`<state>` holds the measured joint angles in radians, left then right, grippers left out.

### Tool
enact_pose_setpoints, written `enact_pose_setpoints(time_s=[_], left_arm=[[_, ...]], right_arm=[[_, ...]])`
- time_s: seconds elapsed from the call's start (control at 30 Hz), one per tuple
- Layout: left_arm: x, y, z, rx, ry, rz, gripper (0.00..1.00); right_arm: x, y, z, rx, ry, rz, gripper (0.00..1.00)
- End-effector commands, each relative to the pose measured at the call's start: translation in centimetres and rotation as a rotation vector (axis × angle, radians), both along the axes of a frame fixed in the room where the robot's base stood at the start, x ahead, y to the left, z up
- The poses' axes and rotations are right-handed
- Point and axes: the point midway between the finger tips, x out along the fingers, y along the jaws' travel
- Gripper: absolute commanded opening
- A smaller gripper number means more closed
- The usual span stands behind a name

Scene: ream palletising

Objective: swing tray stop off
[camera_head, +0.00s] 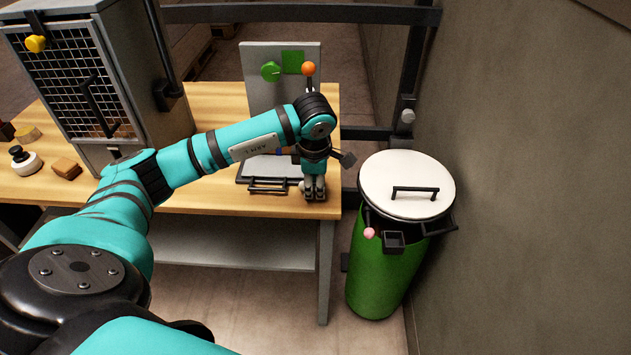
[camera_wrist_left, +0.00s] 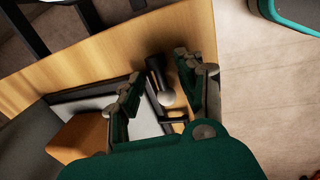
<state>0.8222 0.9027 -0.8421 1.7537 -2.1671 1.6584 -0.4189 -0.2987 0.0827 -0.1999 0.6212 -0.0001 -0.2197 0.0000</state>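A pale flat tray (camera_head: 264,166) with a black front handle (camera_head: 268,185) lies on the wooden bench, partly hidden by my left arm. In the left wrist view a short black lever with a pale round knob (camera_wrist_left: 167,98) stands at the tray's edge (camera_wrist_left: 143,119); it appears to be the tray stop. My left gripper (camera_head: 314,193) points down at the tray's right front corner. In the wrist view its fingers (camera_wrist_left: 166,78) are apart, with the lever and knob showing between them. I cannot tell whether a finger touches it. My right gripper is not in view.
The wooden bench (camera_head: 190,197) holds a mesh-fronted cabinet (camera_head: 75,75) and a grey upright panel (camera_head: 260,98) with a green dial. An orange-knobbed lever (camera_head: 308,69) stands behind my wrist. A green bin (camera_head: 378,265) with a white lid stands right of the bench, near the wall.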

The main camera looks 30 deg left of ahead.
Motion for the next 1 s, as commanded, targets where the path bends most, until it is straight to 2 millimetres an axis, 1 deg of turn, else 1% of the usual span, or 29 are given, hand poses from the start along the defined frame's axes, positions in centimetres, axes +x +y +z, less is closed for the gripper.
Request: enact_pose_setpoints(time_s=[0.03, 0.27, 0.67, 0.87, 1.0], left_arm=[[0.0, -0.01, 0.01, 0.0, 0.0, 0.0, 0.3], [0.01, 0.02, 0.05, 0.0, -0.001, 0.001, 0.0], [0.14, -0.01, 0.28, 0.027, 0.013, 0.0, 0.0], [0.41, -0.26, 0.66, 0.11, 0.06, 0.0, 0.0], [0.63, -0.56, 0.95, 0.204, 0.116, 0.0, 0.0]], right_arm=[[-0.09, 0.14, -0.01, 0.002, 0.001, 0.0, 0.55], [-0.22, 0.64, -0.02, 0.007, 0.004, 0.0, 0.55], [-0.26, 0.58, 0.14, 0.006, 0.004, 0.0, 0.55], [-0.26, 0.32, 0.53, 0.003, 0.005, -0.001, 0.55], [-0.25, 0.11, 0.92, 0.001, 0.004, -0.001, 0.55]])
